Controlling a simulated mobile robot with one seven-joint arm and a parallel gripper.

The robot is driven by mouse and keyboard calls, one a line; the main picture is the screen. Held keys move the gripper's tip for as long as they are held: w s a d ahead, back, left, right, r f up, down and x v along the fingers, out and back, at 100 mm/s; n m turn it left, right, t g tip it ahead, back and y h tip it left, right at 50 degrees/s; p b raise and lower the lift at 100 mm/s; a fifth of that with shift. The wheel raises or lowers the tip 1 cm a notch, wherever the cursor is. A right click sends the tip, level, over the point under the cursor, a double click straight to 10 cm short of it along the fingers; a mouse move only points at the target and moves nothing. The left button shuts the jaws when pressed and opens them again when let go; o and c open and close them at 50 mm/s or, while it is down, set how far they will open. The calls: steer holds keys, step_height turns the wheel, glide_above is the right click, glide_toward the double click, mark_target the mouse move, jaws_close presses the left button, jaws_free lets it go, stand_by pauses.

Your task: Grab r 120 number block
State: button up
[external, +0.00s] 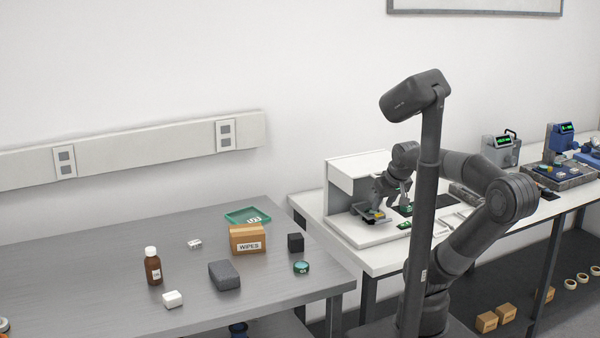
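I cannot make out a label reading R 120 in the external view, so I cannot tell which item is that block. Small dark green pieces with pale markings (404,225) lie on the white instrument base at the right bench. My gripper (393,204) is low over this white base, close to a dark stage with a yellow piece (378,214). The gripper is small and partly merged with the dark parts, so its opening and any contact are unclear. A small white block with dark markings (194,243) lies on the left table; its markings are unreadable.
The white instrument housing (355,170) stands behind my gripper. The grey left table (100,265) holds a WIPES box (247,239), a brown bottle (153,267), a green tray (262,212), and dark and white blocks. Devices with green displays (502,142) stand farther right.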

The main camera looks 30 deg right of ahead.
steer(key=shift+o, duration=0.4)
steer(key=o, duration=0.6)
steer(key=shift+c, duration=0.2)
steer(key=shift+w, duration=0.1)
steer(key=w+a+r, duration=0.2)
steer(key=w+a, duration=0.1)
steer(key=w, duration=0.3)
steer(key=w+a+r, duration=0.3)
steer(key=w+a, duration=0.1)
steer(key=w, duration=0.3)
steer(key=n+g, duration=0.1)
steer(key=n, duration=0.1)
glide_above(196, 243)
steer(key=s, duration=0.4)
step_height(196, 243, down, 14)
steer(key=shift+y, duration=0.4)
steer(key=x, duration=1)
steer(key=shift+s+d+f, duration=0.25)
steer(key=shift+d, duration=0.15)
